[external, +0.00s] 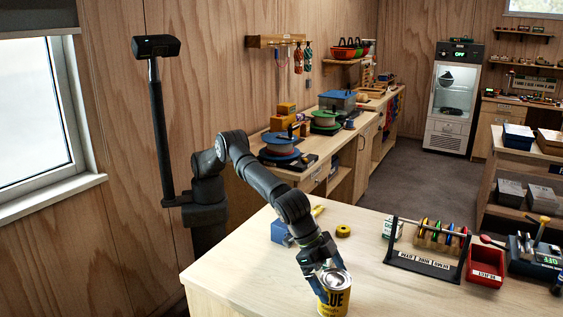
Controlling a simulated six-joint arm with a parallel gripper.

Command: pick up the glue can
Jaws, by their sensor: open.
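The glue can (334,297) is a yellow can with dark lettering and a light metal top. It stands upright on the wooden bench at the bottom centre of the external view. My gripper (331,281) reaches down at the can from the upper left, with its fingers at the can's upper part. The jaws are open. One finger shows at the left front of the can and the other at its top right. Whether either finger touches the can cannot be told.
A blue block-like item (281,233) and a yellow tape roll (343,231) lie behind the can. To the right stand a small white-green box (392,228), a rack (430,247) of coloured gear and a red bin (486,266). The bench (240,275) left of the can is clear.

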